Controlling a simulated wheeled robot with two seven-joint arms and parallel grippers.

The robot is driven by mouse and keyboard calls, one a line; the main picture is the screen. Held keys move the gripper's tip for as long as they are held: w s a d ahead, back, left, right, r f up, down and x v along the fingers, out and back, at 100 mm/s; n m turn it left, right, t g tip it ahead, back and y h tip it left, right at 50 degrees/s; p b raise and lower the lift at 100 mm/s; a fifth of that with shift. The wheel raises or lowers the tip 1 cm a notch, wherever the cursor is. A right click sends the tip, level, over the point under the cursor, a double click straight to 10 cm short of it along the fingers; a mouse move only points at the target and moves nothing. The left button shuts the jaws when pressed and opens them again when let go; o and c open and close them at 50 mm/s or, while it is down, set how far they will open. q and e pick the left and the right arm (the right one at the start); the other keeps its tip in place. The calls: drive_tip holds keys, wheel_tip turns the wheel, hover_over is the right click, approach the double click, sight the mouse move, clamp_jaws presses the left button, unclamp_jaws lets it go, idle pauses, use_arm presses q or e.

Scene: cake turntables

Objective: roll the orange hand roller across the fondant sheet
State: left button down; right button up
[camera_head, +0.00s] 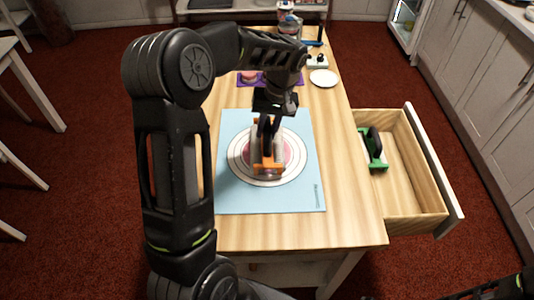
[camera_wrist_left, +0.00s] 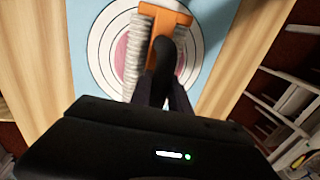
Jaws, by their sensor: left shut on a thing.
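The orange hand roller (camera_head: 268,168) is over the pink fondant sheet (camera_head: 292,152) in the head view. Its orange frame and pale ridged roller (camera_wrist_left: 140,50) show in the left wrist view. My left gripper (camera_head: 267,132) is shut on the roller's dark handle, above the sheet. The fondant lies at the centre of a white ringed round (camera_head: 240,168) on a light blue mat (camera_head: 300,195). The roller hides much of the fondant, and I cannot tell whether it touches it.
An open drawer (camera_head: 415,215) at the right holds a green tool with a black handle (camera_head: 374,148). A white plate (camera_head: 323,78), a purple mat (camera_head: 243,83) with a pink item and other things stand at the table's back. The wooden table (camera_head: 350,225) is bare in front.

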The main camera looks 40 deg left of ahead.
use_arm(q)
drive_tip(key=shift+f, duration=0.15)
drive_tip(key=shift+w+d, duration=0.1)
drive_tip(key=shift+d, duration=0.25)
drive_tip(key=shift+d+f, duration=0.1)
idle(0.7)
drive_tip(key=shift+w+d, duration=0.15)
drive_tip(key=shift+d, duration=0.15)
drive_tip(key=shift+a, duration=0.1)
idle(0.6)
